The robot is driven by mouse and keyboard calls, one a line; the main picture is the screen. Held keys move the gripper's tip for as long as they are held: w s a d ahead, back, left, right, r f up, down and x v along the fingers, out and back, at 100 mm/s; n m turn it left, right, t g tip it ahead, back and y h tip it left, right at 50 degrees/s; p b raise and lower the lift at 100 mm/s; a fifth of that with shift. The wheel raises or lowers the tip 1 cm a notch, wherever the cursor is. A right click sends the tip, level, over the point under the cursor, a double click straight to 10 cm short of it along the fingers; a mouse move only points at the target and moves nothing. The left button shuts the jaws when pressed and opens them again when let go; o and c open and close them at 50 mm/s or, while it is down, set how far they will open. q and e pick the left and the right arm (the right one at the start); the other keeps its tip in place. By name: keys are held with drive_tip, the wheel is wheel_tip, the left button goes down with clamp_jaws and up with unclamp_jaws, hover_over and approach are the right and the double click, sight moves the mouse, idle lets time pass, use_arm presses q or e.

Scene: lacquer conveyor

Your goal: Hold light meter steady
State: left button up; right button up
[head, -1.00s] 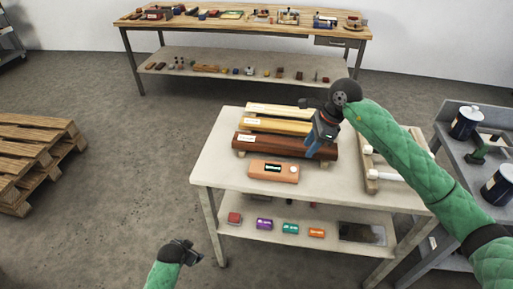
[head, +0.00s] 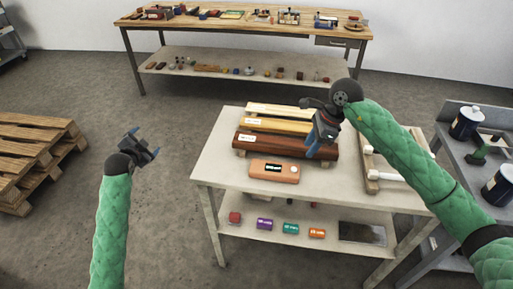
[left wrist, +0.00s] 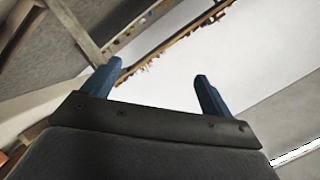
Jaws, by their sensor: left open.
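The light meter, a salmon-orange box with a dark display (head: 274,171), lies flat near the front edge of the cream table (head: 215,160). My left gripper (head: 148,143) is raised over the floor, left of the table and apart from the meter. It is open and empty; its two blue fingers stand apart in the left wrist view (left wrist: 158,80). My right gripper (head: 312,153) points down at the right end of the dark brown board (head: 270,146), behind and right of the meter. Whether its fingers are open or touch the board cannot be told.
Lighter labelled boards (head: 275,125) lie behind the brown one. A wooden rack with white rollers (head: 370,175) is at the table's right. Small coloured blocks (head: 264,224) sit on the lower shelf. A pallet (head: 35,160) stands far left. Floor between pallet and table is clear.

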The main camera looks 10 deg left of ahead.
use_arm(q)
drive_tip(key=w+d+r+m+g+h, duration=0.1)
drive_tip(key=w+d+r+m+h, duration=0.15)
drive_tip(key=d, duration=0.75)
drive_tip(key=w+d+r+m+g+h, duration=0.1)
drive_tip(key=w+d+r+g+h, duration=0.2)
drive_tip(key=d, duration=0.8)
drive_tip(key=w+d+r+m+h, duration=0.25)
drive_tip(key=w+d+r, duration=0.2)
drive_tip(key=d, duration=0.55)
drive_tip(key=s+d+m+g, duration=0.1)
drive_tip(key=d+g, duration=0.2)
drive_tip(key=d, duration=0.5)
drive_tip(key=m+g+y, duration=0.3)
drive_tip(key=g+y, duration=0.2)
drive_tip(key=g, duration=0.2)
hover_over(257, 165)
drive_tip(key=f, duration=0.5)
drive_tip(key=shift+w+d+f, duration=0.3)
drive_tip(key=shift+d, duration=0.1)
drive_tip(key=shift+s+a+f+y, duration=0.2)
drive_tip(key=shift+s+a+y, duration=0.1)
drive_tip(key=shift+a+y, duration=0.15)
drive_tip(key=shift+f, duration=3.95)
